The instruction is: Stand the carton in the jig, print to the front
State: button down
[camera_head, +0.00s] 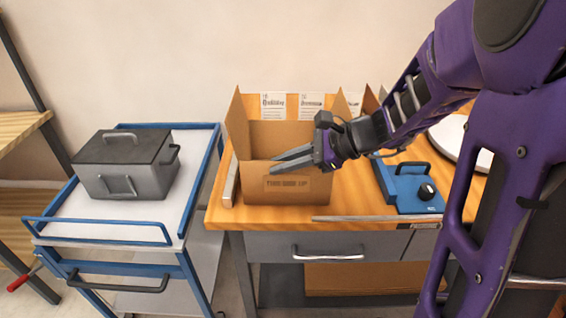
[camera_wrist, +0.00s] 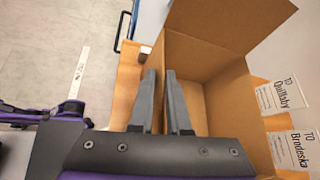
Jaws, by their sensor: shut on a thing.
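The open-topped brown carton (camera_head: 312,187) stands upright on the wooden bench, flaps raised, its "THIS SIDE UP" print (camera_head: 287,184) facing my head camera. In the wrist view I look into the carton (camera_wrist: 218,105). My gripper (camera_head: 276,164) is at the top of the carton's front wall. In the wrist view its two fingers (camera_wrist: 161,75) lie on either side of that wall's edge, shut on it. A pale bar (camera_head: 230,182) stands along the carton's left side; I cannot tell whether it belongs to the jig.
A blue device (camera_head: 405,187) with a black knob sits to the right. A metal strip (camera_head: 375,217) runs along the bench's front edge. A blue cart (camera_head: 190,205) at left carries a grey lidded box (camera_head: 125,165).

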jog(key=c, duration=0.9)
grip_release()
jog(key=shift+r, duration=0.1)
jog(key=p+v, duration=0.2)
jog(key=v, duration=1)
jog(key=shift+s, duration=0.1)
